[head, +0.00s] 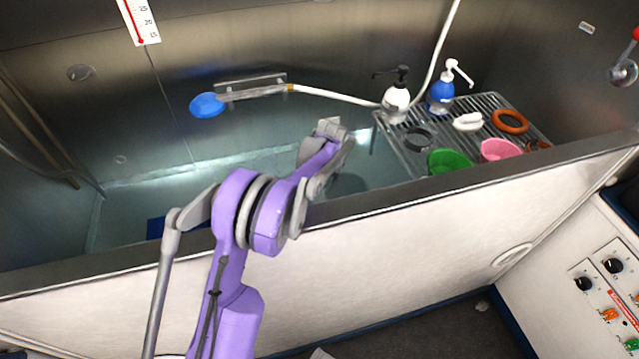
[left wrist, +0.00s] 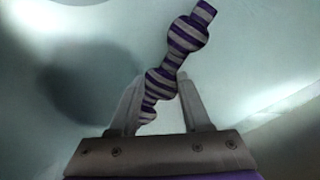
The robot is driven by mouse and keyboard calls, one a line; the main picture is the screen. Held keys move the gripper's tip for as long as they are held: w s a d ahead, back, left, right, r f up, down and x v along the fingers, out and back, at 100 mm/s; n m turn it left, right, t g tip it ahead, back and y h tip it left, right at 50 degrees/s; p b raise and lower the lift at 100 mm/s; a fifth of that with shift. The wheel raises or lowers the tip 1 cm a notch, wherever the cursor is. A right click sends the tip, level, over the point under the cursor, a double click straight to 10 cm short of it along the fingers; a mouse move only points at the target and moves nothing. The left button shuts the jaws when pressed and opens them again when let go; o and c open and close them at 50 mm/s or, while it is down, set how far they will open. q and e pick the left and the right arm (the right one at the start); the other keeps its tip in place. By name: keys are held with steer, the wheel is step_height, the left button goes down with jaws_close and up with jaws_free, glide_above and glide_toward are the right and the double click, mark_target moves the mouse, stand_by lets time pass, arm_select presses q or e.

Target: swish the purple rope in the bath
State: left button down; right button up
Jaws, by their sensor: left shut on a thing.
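The purple rope (left wrist: 187,35) is striped purple and grey with knotted bulges. In the left wrist view it runs from between the fingers of my left gripper (left wrist: 160,88) up to the right. My left gripper is shut on its lower part. My purple left arm reaches over the front wall of the bath (head: 420,192) in the head view; its fingers and the rope cannot be made out there. Pale blue-green water or bath floor fills the background of the wrist view. My right gripper is not in view.
A rack (head: 470,115) at the bath's right end holds a white bottle (head: 396,100), a blue bottle (head: 440,95), a green cup (head: 449,160), a pink cup (head: 499,150) and rings. A blue shower head (head: 207,105) hangs on the back wall.

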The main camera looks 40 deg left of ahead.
arm_select(q)
step_height(320, 180, up, 12)
steer(key=p, duration=0.6)
steer(key=shift+f, duration=0.2)
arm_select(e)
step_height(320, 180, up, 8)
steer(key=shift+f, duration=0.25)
arm_select(q)
step_height(320, 180, up, 16)
steer(key=p, duration=0.9)
steer(key=shift+p, duration=0.3)
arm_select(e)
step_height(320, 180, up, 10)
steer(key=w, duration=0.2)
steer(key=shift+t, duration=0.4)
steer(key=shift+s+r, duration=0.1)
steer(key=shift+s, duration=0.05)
